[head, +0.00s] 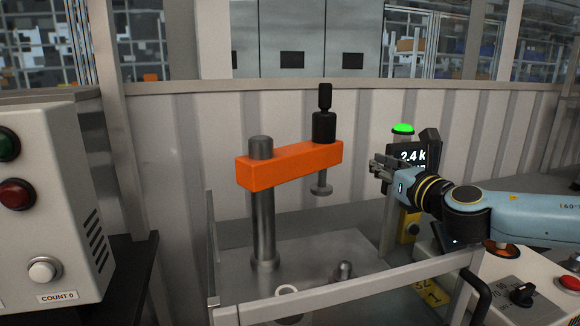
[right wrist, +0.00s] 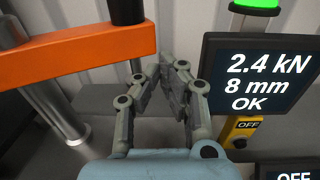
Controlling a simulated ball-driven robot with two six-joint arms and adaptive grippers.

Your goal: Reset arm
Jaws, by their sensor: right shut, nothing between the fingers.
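The press has an orange arm (head: 290,165) on a steel column (head: 263,220), with a black cylinder (head: 324,126) and a steel ram below it at the arm's right end. The orange arm also shows at the left of the right wrist view (right wrist: 80,52). My right gripper (head: 377,167) is shut and empty, just right of the arm's end and apart from it in the head view. In the right wrist view its fingertips (right wrist: 168,62) come together near the orange arm's end. My left gripper is not in view.
A display (right wrist: 262,80) reading 2.4 kN, 8 mm, OK stands right of my gripper, under a lit green lamp (head: 403,129). A control panel (head: 540,290) is at lower right. A grey box with buttons (head: 50,200) is at left. A metal rail (head: 345,297) crosses the front.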

